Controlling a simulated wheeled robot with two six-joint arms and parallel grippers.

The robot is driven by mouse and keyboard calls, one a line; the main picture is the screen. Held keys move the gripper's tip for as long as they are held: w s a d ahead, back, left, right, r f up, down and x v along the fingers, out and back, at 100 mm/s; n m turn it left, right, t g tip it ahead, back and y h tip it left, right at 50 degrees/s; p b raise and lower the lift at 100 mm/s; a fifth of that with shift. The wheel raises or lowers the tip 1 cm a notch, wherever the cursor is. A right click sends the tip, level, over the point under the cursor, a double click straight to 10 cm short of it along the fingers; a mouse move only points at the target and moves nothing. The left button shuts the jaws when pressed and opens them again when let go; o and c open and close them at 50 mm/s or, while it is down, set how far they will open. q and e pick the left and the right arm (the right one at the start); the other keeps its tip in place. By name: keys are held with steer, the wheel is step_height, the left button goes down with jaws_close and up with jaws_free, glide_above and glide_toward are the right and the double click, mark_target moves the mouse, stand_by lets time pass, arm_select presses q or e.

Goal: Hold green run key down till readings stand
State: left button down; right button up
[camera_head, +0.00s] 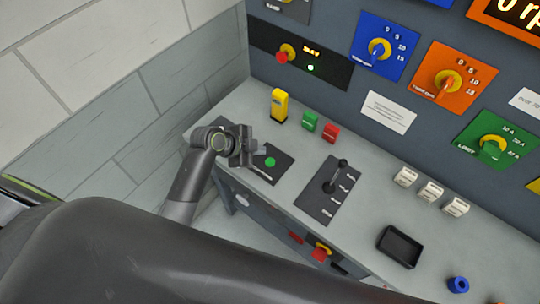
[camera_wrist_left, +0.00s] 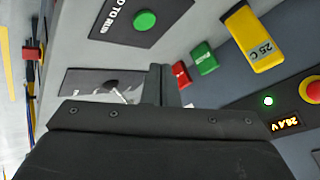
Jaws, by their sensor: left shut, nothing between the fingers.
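The green run key (camera_head: 270,161) is a round green button on a dark plate on the bench top. It also shows in the left wrist view (camera_wrist_left: 145,20), on a plate whose lettering ends in "TO RUN". My left gripper (camera_head: 257,149) is shut and empty, close beside the key on its far-left side in the head view. In the left wrist view the fingers (camera_wrist_left: 160,84) appear apart from the key, and its whole face is uncovered. A lit voltage reading (camera_head: 311,51) shows on the back panel. My right gripper is not in view.
A yellow block (camera_head: 280,105), a green block (camera_head: 310,121) and a red block (camera_head: 331,133) stand behind the key. A lever plate (camera_head: 328,189) lies to its right. Farther right are white blocks (camera_head: 431,191), a black tray (camera_head: 399,246) and a blue ring (camera_head: 458,284).

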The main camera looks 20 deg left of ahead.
mark_target(267, 163)
arm_select(q)
steer(key=w+r+m, duration=0.1)
steer(key=w+d+r+m, duration=0.1)
steer(key=shift+w+d+r+h, duration=0.1)
steer(key=shift+d+r+h, duration=0.2)
steer(key=shift+h, duration=0.1)
step_height(267, 163, down, 9)
steer(key=b, duration=0.7)
stand_by(1.2)
steer(key=shift+f, duration=0.1)
stand_by(0.6)
steer(key=shift+f+b, duration=0.25)
steer(key=shift+b, duration=0.15)
